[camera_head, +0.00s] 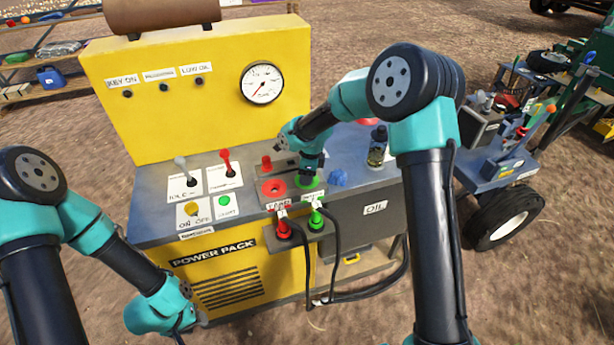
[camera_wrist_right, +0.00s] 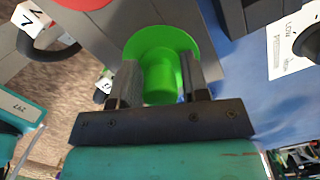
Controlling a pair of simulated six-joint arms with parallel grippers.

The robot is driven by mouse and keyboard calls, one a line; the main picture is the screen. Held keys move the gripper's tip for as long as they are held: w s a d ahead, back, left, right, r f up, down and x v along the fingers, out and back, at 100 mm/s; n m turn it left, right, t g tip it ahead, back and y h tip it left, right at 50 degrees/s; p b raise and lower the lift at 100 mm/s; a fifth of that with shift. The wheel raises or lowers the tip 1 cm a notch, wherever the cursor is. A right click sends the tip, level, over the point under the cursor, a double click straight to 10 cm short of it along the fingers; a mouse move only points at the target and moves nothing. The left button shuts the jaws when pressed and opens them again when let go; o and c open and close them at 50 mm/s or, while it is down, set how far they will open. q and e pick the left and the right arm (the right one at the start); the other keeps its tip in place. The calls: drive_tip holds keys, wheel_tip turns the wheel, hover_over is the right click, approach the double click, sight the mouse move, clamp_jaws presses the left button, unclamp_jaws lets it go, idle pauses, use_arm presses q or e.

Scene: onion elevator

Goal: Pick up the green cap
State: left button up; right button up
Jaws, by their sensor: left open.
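The green cap (camera_head: 309,183) sits at the panel on top of the yellow power pack, beside a red cap (camera_head: 272,187). My right gripper (camera_head: 309,172) is over it, pointing down. In the right wrist view, the green cap (camera_wrist_right: 162,75) has a wide flange and a narrower knob. The right fingers (camera_wrist_right: 157,85) lie against both sides of the knob, shut on it. The flange appears close to the grey panel; I cannot tell whether it is raised. My left gripper (camera_head: 185,322) is low at the left front, mostly hidden by its wrist, away from the caps.
Red (camera_head: 283,230) and green (camera_head: 316,221) hose couplings stick out below the caps, with black hoses hanging down. Levers (camera_head: 226,162) stand left of the caps. A wheeled machine (camera_head: 505,215) is further right.

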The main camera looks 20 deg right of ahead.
drive_tip(key=c, duration=0.4)
drive_tip(key=shift+r, duration=0.4)
drive_tip(key=shift+s+a+r, duration=0.1)
drive_tip(key=shift+s+r, duration=0.1)
drive_tip(key=shift+r, duration=0.5)
drive_tip(key=shift+s+a+r, duration=0.1)
drive_tip(key=shift+s+r, duration=0.1)
drive_tip(key=shift+r, duration=0.5)
drive_tip(key=s+a, duration=0.1)
drive_tip(key=s, duration=0.4)
drive_tip(key=s+a+r, duration=0.1)
drive_tip(key=s, duration=0.3)
drive_tip(key=s+a, duration=0.2)
drive_tip(key=s, duration=0.3)
drive_tip(key=shift+s+r, duration=0.2)
drive_tip(key=shift+s, duration=0.15)
drive_tip(key=shift+w, duration=0.1)
